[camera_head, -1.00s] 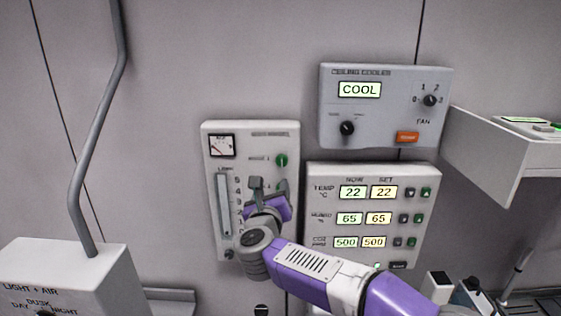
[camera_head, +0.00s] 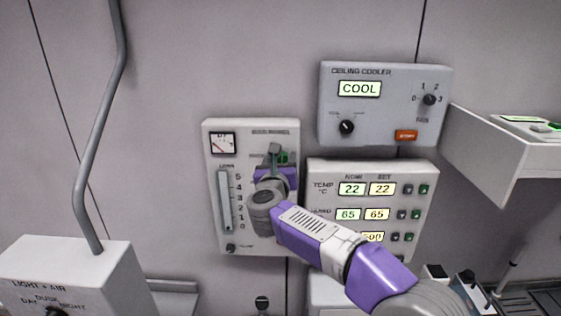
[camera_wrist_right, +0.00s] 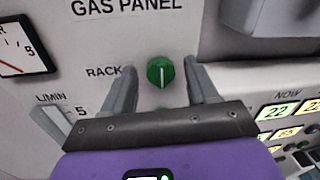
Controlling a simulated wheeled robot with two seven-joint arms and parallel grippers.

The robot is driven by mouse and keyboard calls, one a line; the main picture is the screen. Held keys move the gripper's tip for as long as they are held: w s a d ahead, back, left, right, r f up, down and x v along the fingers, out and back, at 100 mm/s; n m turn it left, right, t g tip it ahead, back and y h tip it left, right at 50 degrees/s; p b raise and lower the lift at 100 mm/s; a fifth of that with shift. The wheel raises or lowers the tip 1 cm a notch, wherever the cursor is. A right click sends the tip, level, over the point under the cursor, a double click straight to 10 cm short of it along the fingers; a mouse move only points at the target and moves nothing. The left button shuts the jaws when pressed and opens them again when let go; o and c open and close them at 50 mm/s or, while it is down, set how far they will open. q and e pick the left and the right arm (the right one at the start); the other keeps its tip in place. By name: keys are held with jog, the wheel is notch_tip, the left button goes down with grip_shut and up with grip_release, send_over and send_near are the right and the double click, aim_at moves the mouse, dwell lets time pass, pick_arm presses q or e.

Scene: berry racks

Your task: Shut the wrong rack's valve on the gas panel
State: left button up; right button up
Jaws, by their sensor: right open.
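The gas panel (camera_head: 240,137) is a pale box on the wall with a dial gauge and a flow scale. In the right wrist view its face (camera_wrist_right: 105,40) shows a green round valve knob (camera_wrist_right: 160,72) beside the word "RACK"; the rest of that label is hidden. The knob's white line stands upright. My right gripper (camera_head: 279,150) is at the panel's upper right. In the wrist view its open fingers (camera_wrist_right: 163,78) stand on either side of the knob, with gaps. Other valves lower on the panel are hidden by my gripper and arm. My left gripper is out of view.
The ceiling cooler box (camera_head: 387,112) is above right of the gas panel. The climate panel (camera_head: 330,172) is close on its right, partly behind my arm. A light and air box (camera_head: 80,262) with a pipe stands lower left. A white shelf (camera_head: 505,150) juts out at right.

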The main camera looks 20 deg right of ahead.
jog(key=c, duration=1)
jog(key=shift+c, duration=0.2)
jog(key=shift+n, duration=0.3)
jog(key=n+b, duration=0.1)
jog(key=n, duration=0.2)
jog(key=shift+f+n, duration=0.1)
jog(key=shift+n, duration=0.3)
jog(key=n+t, duration=0.1)
jog(key=n, duration=0.3)
jog(key=shift+n, duration=0.4)
jog(key=n, duration=0.5)
jog(key=shift+t+y+p, duration=0.3)
jog(key=shift+y, duration=0.1)
jog(key=shift+f+n+y+p, duration=0.15)
jog(key=shift+n+y+p, duration=0.35)
jog(key=shift+n, duration=1.9)
jog(key=shift+d, duration=0.1)
